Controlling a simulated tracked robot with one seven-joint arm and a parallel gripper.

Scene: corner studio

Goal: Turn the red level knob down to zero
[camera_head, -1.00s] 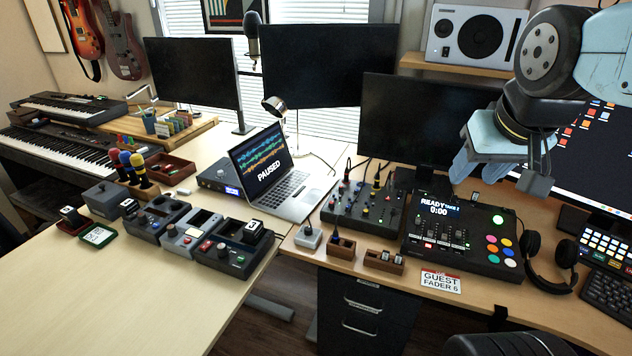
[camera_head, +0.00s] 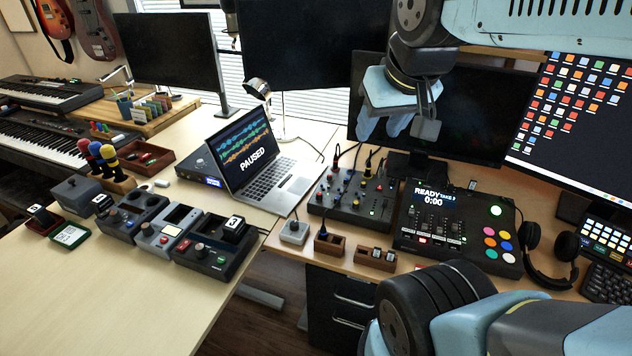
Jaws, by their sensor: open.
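My gripper (camera_head: 384,124) hangs open and empty in the upper middle, fingers pointing down. It is in front of the dark middle-right monitor and well above the desk. Below it and a little left stands a black mixer (camera_head: 346,209) with many small knobs, jacks and cables. Small red spots show among its knobs. They are too small to tell which one is the red level knob or where it points. A grey box (camera_head: 294,231) with one pale knob stands at the mixer's front left. My gripper touches nothing.
A fader console (camera_head: 460,250) with coloured pads stands right of the mixer. An open laptop (camera_head: 262,170) is at its left. Small wooden holders (camera_head: 330,244) line the front edge. Headphones (camera_head: 556,255) lie at right. My arm covers the lower right. The left table's front is clear.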

